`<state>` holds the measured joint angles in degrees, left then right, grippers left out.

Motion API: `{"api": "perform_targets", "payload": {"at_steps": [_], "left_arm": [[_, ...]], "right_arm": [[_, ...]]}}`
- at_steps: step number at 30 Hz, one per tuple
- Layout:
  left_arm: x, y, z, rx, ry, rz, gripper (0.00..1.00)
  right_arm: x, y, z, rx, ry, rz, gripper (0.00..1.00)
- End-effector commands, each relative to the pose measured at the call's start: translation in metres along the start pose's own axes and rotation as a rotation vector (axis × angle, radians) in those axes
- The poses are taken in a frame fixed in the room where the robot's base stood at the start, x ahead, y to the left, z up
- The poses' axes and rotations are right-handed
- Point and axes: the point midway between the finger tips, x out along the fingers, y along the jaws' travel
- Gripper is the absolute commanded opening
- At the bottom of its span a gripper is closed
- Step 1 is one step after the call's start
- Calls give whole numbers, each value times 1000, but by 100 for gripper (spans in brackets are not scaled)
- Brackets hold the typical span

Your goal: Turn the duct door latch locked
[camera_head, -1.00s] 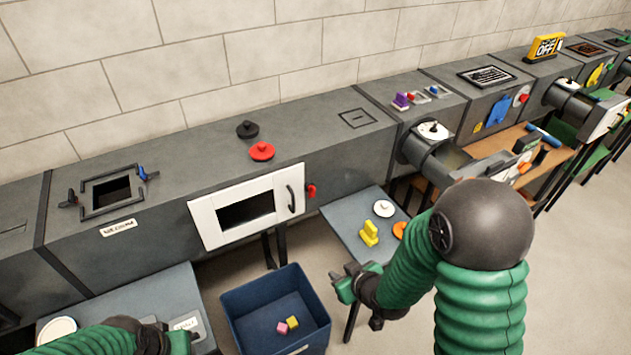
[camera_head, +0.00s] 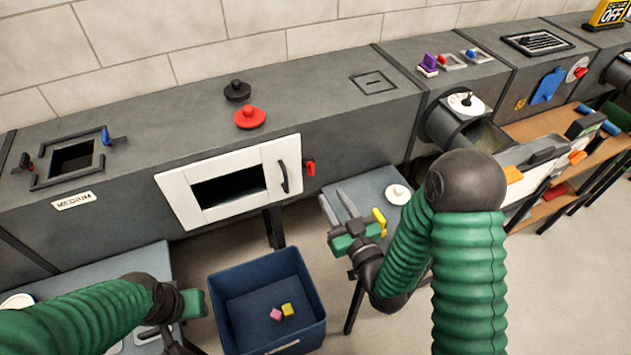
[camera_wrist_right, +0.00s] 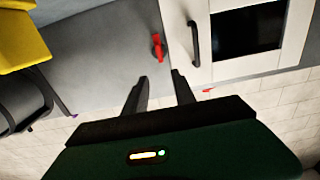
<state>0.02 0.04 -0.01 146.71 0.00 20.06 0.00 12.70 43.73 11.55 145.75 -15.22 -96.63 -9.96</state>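The duct door (camera_head: 222,188) is a white panel with a dark window and a black bar handle (camera_head: 283,177), set in the front of the grey duct. The red latch (camera_head: 310,168) sits just right of the door's edge. My right gripper (camera_head: 340,203) is open and empty, below and slightly right of the latch. In the right wrist view its two dark fingers (camera_wrist_right: 161,85) are apart, and the red latch (camera_wrist_right: 158,47) shows beyond them, close to the door handle (camera_wrist_right: 193,43). My left gripper (camera_head: 190,305) is low at the left; its fingers are not clear.
A blue bin (camera_head: 268,305) with a pink and a yellow block stands on the floor below the door. A grey side table (camera_head: 350,185) with a white disc (camera_head: 398,194) is under the right gripper. Red (camera_head: 249,117) and black (camera_head: 237,90) knobbed lids rest on the duct.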

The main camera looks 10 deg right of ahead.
Motion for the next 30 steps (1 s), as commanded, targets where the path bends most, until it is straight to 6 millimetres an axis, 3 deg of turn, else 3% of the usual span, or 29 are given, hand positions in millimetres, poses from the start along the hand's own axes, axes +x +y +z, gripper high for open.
{"api": "perform_targets", "payload": {"at_steps": [6,12,16,24,30], "left_arm": [[-5,0,-2,1,2,0,36],[-4,0,-1,0,1,0,36],[-4,0,-1,0,1,0,36],[-4,0,-1,0,1,0,36],[-4,0,-1,1,1,0,36]], "right_arm": [[59,-2,-3,-1,3,-2,32],[98,-3,-1,-1,0,-2,32],[109,-2,-1,-1,0,-2,32],[110,-2,-1,-1,-1,-1,30],[110,-2,-1,-1,-2,-1,4]]}}
